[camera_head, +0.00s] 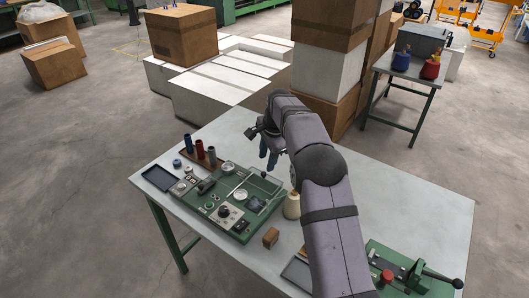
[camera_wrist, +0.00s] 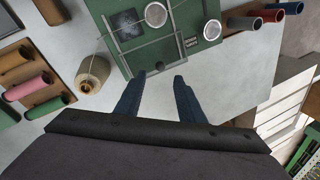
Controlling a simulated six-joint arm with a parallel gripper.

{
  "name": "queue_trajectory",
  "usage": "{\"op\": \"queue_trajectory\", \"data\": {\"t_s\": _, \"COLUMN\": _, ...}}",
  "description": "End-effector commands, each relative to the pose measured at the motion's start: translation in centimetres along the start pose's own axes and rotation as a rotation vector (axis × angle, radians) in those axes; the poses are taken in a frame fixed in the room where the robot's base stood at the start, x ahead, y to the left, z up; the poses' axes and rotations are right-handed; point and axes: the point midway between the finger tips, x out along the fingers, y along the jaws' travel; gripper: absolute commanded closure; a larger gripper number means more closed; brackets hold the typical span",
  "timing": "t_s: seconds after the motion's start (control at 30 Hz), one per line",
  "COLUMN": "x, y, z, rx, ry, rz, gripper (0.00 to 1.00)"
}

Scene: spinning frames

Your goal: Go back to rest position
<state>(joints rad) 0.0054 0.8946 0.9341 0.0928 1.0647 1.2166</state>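My gripper (camera_head: 268,152) is above the back part of the grey table (camera_head: 410,205), near the green machine panel (camera_head: 232,205). In the wrist view, the two blue fingers of my gripper (camera_wrist: 159,77) are apart with nothing between them. The green panel (camera_wrist: 115,30) lies beyond the fingertips. A cream thread spool (camera_wrist: 93,76) stands to the left of the fingers; in the head view it is partly hidden behind my arm.
Several coloured bobbins (camera_head: 199,149) stand at the table's back left. A dark tray (camera_head: 157,178) and a small wooden block (camera_head: 271,237) lie on the table. A green lever device (camera_head: 410,272) is at front right. Stacked boxes (camera_head: 328,70) rise behind the table.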

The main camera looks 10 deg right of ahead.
Motion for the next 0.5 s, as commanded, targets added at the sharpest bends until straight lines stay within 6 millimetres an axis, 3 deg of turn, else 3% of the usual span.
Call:
{"op": "queue_trajectory", "data": {"t_s": 0.27, "x": -0.3, "y": 0.6, "z": 0.2, "rx": -0.028, "ry": 0.0, "rz": 0.007, "gripper": 0.65}}
{"op": "queue_trajectory", "data": {"t_s": 0.5, "x": -2.4, "y": 4.5, "z": 1.3, "rx": -0.21, "ry": -0.003, "rz": 0.046, "gripper": 0.65}}
